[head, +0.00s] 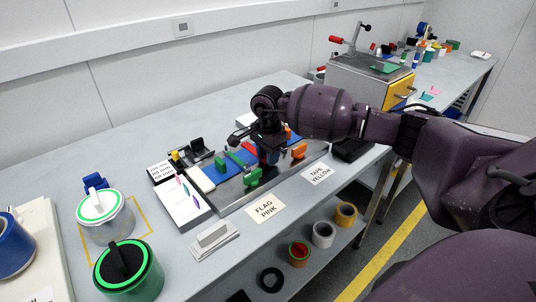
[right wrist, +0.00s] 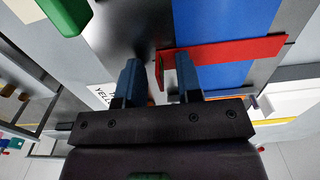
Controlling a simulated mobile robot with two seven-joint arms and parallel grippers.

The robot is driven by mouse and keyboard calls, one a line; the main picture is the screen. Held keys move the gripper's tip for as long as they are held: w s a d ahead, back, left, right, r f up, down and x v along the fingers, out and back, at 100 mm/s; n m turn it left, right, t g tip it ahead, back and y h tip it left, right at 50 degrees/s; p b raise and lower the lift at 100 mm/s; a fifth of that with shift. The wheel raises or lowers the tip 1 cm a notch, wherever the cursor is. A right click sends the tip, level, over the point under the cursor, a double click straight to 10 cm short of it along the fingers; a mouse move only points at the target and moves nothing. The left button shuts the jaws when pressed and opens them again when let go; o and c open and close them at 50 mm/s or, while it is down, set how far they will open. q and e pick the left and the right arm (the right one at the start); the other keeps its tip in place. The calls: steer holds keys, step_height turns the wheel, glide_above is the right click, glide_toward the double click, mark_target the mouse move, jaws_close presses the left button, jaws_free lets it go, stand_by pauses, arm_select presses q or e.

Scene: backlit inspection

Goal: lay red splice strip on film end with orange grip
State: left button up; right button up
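The red splice strip (right wrist: 230,52) lies across blue film (right wrist: 212,20) in the right wrist view, with an upright tab at its near end. My right gripper (right wrist: 157,82) is open, with its blue fingers on either side of that tab and a gap showing at the left finger. In the head view my right gripper (head: 262,150) is low over the metal splicing plate (head: 232,194) and hides most of the strip. Blue film (head: 228,168) shows left of it. An orange grip (head: 298,151) stands on the right part of the plate. My left gripper is out of view.
Green grips (head: 252,178) stand on the plate. A white tray with coloured flags (head: 185,205) and a white block (head: 212,236) lie in front. A white-lidded jar (head: 105,215) and green jar (head: 128,270) stand left. Tape rolls (head: 322,234) sit on the shelf below.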

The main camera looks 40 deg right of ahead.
steer(key=shift+r, duration=0.2)
step_height(320, 180, up, 9)
steer(key=shift+f+p, duration=0.1)
steer(key=shift+p, duration=0.2)
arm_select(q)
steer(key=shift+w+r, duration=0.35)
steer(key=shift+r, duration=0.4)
arm_select(e)
steer(key=shift+r, duration=0.8)
